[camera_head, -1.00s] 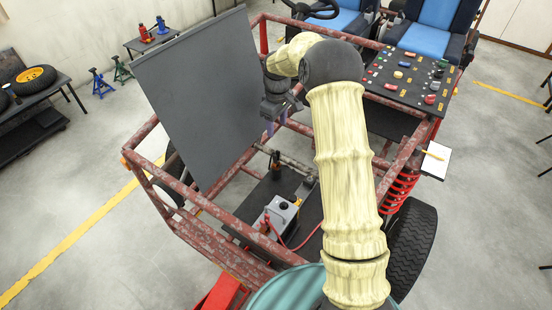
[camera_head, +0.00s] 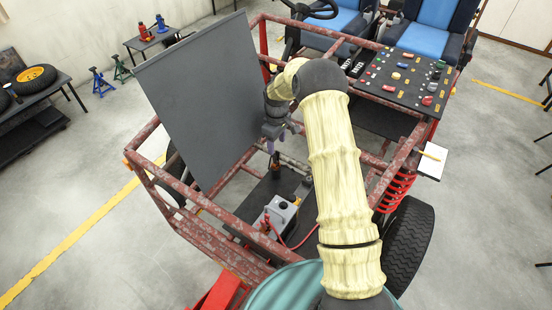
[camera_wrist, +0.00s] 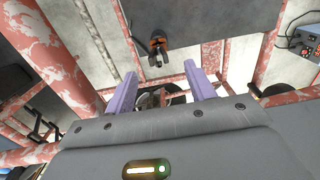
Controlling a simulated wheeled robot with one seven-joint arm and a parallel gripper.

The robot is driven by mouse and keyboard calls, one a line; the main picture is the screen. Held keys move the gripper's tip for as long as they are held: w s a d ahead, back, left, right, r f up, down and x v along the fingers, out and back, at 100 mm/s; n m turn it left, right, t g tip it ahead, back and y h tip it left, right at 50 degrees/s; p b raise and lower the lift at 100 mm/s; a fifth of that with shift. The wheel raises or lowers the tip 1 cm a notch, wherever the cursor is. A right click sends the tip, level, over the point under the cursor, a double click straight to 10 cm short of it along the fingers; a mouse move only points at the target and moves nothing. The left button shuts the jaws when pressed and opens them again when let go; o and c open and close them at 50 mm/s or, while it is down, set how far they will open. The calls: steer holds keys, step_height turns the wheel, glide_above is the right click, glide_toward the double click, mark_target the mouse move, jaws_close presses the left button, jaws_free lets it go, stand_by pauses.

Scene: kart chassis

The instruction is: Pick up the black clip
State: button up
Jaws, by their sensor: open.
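The black clip (camera_head: 274,161) stands on the dark floor plate inside the kart frame in the head view, close below my gripper. In the wrist view the black clip (camera_wrist: 158,43) shows dark handles and a copper-orange part, on a dark surface above the gap between my fingers. My gripper (camera_head: 271,144) points down over the frame. In the wrist view the two purple fingers of my gripper (camera_wrist: 160,82) are spread apart with nothing between them. The clip lies beyond the fingertips and does not touch them.
A grey box (camera_head: 281,214) with a red cable stands on the floor plate (camera_head: 252,200). A large dark panel (camera_head: 200,95) leans upright left of my gripper. Rusty red frame tubes (camera_head: 215,213) surround the area. A button panel (camera_head: 405,78) is at the upper right.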

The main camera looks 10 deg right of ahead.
mark_target(276, 153)
steer(key=shift+f+p, duration=0.35)
steer(key=shift+f, duration=1.6)
steer(key=shift+w+f+p, duration=0.2)
steer(key=shift+f+p, duration=0.45)
steer(key=shift+f, duration=0.65)
steer(key=shift+w+f+p, duration=0.15)
steer(key=shift+f+p, duration=0.5)
steer(key=shift+f, duration=0.6)
steer(key=c, duration=1.1)
steer(key=shift+o, duration=0.2)
